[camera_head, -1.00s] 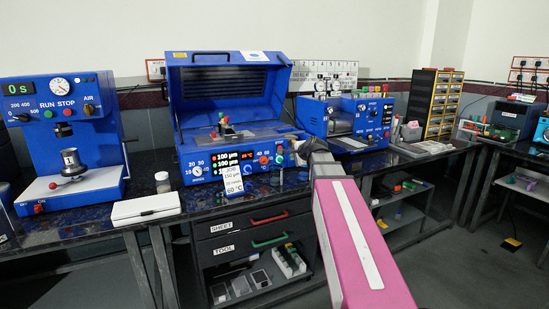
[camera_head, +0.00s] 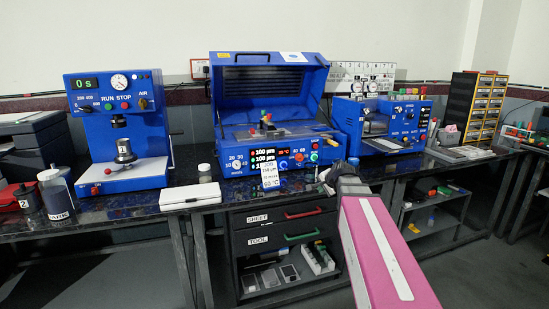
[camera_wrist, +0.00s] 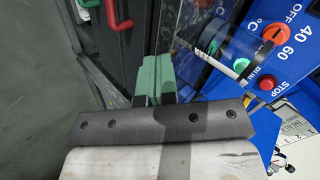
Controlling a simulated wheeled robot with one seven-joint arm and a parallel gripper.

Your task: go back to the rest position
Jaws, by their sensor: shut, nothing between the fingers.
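My gripper (camera_wrist: 152,78) shows in the wrist view with its green fingers together and nothing between them. It hangs by the front edge of the dark bench, close to the blue coating machine's control panel (camera_wrist: 240,45). In the head view my pink arm reaches from the lower right toward the bench, and its far end is in front of the right side of the open-lidded blue coating machine (camera_head: 228,140). The fingertips are hard to make out there.
A blue press (camera_head: 119,125) and a white flat case (camera_head: 190,195) stand left on the bench. A drawer unit (camera_head: 243,226) with red and green handles is below. A smaller blue machine (camera_head: 411,125) and a drawer cabinet (camera_head: 470,110) stand right. Floor at lower left is clear.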

